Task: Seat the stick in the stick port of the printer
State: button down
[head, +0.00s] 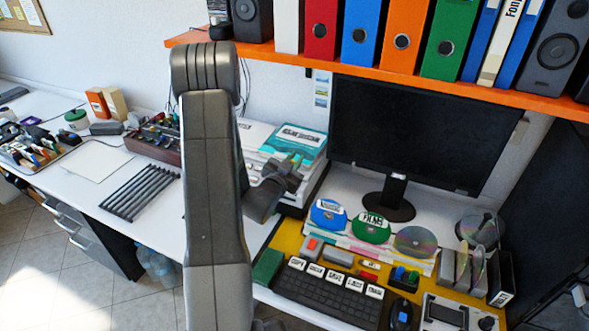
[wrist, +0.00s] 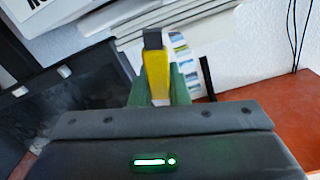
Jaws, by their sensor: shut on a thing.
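My gripper (wrist: 160,88) is shut on a yellow stick (wrist: 156,72) with a dark grey end. The stick stands out between the green fingers, its dark end away from the palm. In the head view my gripper (head: 292,163) is left of the monitor, in front of a stack of white and teal items (head: 298,140); the stick is too small to make out clearly there. I cannot tell for sure which thing is the printer, and no stick port can be made out in either view.
A black monitor (head: 405,130) stands right of my gripper, under an orange shelf (head: 380,75) with binders. Below lie a yellow mat (head: 287,243), a dark keyboard (head: 330,293) and several discs. A dark rack (head: 140,187) and a tool box (head: 152,145) lie left on the white desk.

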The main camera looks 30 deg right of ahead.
jog(key=r+n+b, duration=0.1)
jog(key=b, duration=0.3)
jog(key=a+r+n+t+h+b, duration=0.1)
jog(key=r+b, duration=0.1)
jog(key=b, duration=0.2)
jog(key=r+n+t+b, duration=0.1)
jog(key=r+b, duration=0.1)
jog(key=b, duration=0.2)
jog(key=shift+w+a+n+h, duration=0.15)
jog(key=shift+a+n+h, duration=0.15)
jog(key=shift+n, duration=0.1)
jog(key=shift+r, duration=0.1)
jog(key=shift+b, duration=0.45)
notch_tip(320, 180, down, 6)
jog(key=b, duration=0.6)
jog(key=shift+r+b, duration=0.1)
jog(key=shift+b, duration=0.85)
dwell(1.4)
jog(key=shift+f+b, duration=1.85)
jog(key=shift+b, duration=0.15)
